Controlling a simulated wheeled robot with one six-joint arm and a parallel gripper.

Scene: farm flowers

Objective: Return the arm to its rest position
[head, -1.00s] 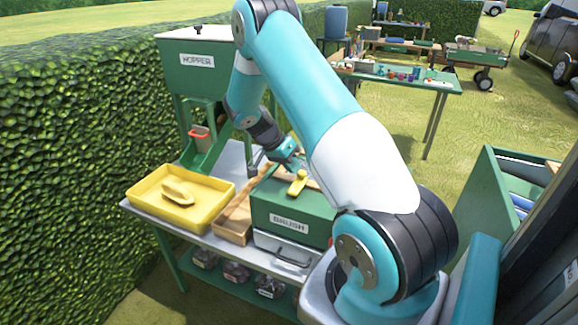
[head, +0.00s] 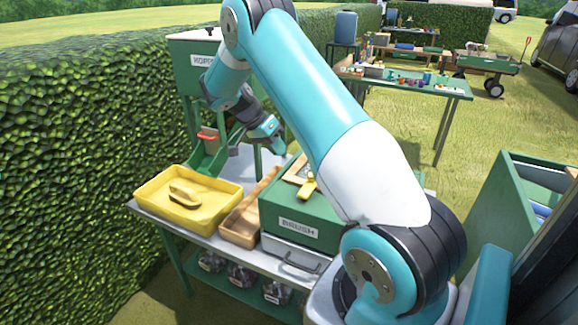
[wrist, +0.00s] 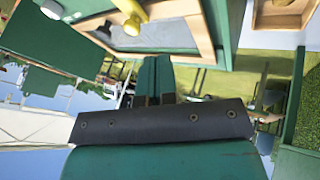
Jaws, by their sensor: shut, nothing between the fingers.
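My gripper (head: 277,143) is in the air above the workbench, behind the green box labelled BRUSH (head: 287,217) and in front of the hopper stand. In the wrist view my gripper (wrist: 154,62) shows its two fingers side by side, closed with nothing between them. My arm bends from the right foreground up and over to the left, then down to the gripper. A yellow-handled object (head: 307,184) lies on top of the BRUSH box, apart from the gripper.
The green hopper (head: 200,60) stands behind the gripper. A yellow tray (head: 150,204) holding a yellow scoop-like object (head: 187,193) and a wooden box (head: 240,232) sit on the bench (head: 190,238). The hedge (head: 70,180) borders the left. A green table (head: 445,88) stands farther back.

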